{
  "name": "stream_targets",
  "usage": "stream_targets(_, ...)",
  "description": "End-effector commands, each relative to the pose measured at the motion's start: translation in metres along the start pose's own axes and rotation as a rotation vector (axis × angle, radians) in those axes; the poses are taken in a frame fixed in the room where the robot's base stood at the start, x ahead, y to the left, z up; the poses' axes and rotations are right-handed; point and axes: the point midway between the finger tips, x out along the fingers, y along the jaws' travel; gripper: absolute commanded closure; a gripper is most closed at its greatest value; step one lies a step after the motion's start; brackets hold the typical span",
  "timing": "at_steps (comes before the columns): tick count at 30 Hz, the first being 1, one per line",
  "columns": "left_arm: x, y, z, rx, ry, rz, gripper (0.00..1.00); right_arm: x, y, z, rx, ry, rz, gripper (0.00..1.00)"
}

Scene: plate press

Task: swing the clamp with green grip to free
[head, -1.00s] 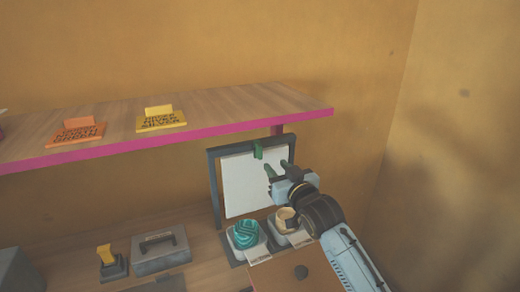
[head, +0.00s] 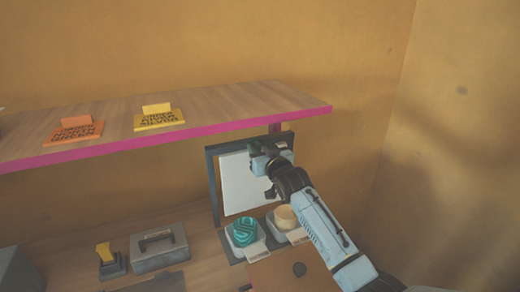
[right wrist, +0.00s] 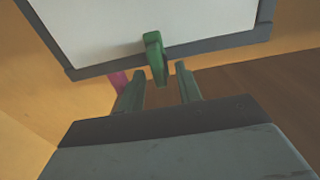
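The clamp's green grip (right wrist: 155,58) hangs at the edge of the white plate (right wrist: 130,20) in the right wrist view. In the head view the grip (head: 253,147) is mostly hidden by my right gripper at the top of the frame. My right gripper (right wrist: 160,88) is open, with its two green-grey fingers apart. The grip's lower end lies just ahead of and between the fingertips; I cannot tell whether it touches them. In the head view the white plate (head: 236,185) stands upright in a dark frame (head: 213,185). My left gripper is not in view.
A shelf with a pink edge (head: 150,143) runs above the counter and ends near the frame. Below the frame sit a teal patterned ball (head: 243,232) and a cream cup-like piece (head: 286,217) on grey stands. A grey box (head: 159,249) and a yellow-handled piece (head: 106,256) stand left.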

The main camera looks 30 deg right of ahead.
Motion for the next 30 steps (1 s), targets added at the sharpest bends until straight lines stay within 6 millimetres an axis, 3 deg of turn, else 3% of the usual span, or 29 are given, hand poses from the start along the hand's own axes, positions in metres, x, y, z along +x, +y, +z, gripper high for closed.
stream_targets(4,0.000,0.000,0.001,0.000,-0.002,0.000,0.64,0.000,0.000,0.000,0.000,0.000,0.000,0.68)
stream_targets(12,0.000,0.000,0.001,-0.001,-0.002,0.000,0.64,0.000,0.000,0.000,0.000,-0.001,0.000,1.00)
stream_targets(22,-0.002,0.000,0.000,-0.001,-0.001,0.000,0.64,0.000,0.000,0.000,-0.030,-0.001,0.000,1.00)
stream_targets(30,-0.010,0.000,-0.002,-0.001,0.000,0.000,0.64,0.000,-0.002,0.000,-0.178,-0.003,-0.001,1.00)
